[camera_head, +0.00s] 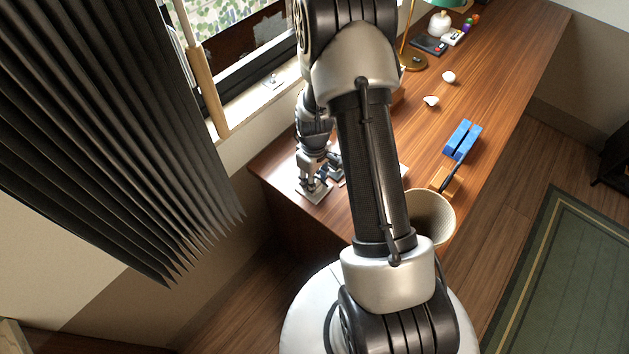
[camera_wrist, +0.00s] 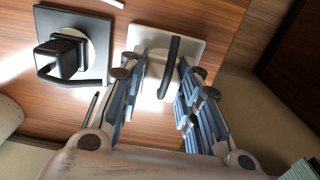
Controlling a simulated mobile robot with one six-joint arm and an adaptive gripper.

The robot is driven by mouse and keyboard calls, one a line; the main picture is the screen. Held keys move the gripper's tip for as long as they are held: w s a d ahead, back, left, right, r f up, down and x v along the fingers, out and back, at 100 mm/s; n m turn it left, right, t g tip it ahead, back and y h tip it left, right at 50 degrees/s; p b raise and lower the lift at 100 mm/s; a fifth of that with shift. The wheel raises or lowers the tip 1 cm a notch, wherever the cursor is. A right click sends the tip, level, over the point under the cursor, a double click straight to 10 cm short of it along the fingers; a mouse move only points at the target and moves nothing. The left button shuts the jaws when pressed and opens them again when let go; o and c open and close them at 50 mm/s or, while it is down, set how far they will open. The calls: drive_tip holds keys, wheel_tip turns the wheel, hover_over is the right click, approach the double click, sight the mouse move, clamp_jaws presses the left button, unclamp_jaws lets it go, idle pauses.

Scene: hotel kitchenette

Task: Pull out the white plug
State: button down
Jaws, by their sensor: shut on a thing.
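My gripper (camera_head: 318,174) points down at the left end of the wooden desk in the head view. In the wrist view my gripper (camera_wrist: 158,75) has its two blue-grey fingers on either side of the white plug (camera_wrist: 153,72) and is shut on it. The plug has a dark curved handle (camera_wrist: 169,66) and stands at a pale square plate (camera_wrist: 195,48). The plate also shows under my gripper in the head view (camera_head: 313,192). The fingers hide part of the plug, and I cannot tell whether it is fully seated.
A black plug (camera_wrist: 62,58) with a handle sits on a dark square plate (camera_wrist: 97,28) to the left in the wrist view. Along the desk (camera_head: 500,75) are a blue block (camera_head: 462,138), small white items (camera_head: 449,77) and a lamp (camera_head: 412,60). A bin (camera_head: 432,214) stands by the desk edge.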

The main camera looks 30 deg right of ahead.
drive_tip(key=shift+r, duration=0.15)
drive_tip(key=shift+r+p, duration=2.15)
drive_tip(key=shift+r, duration=0.75)
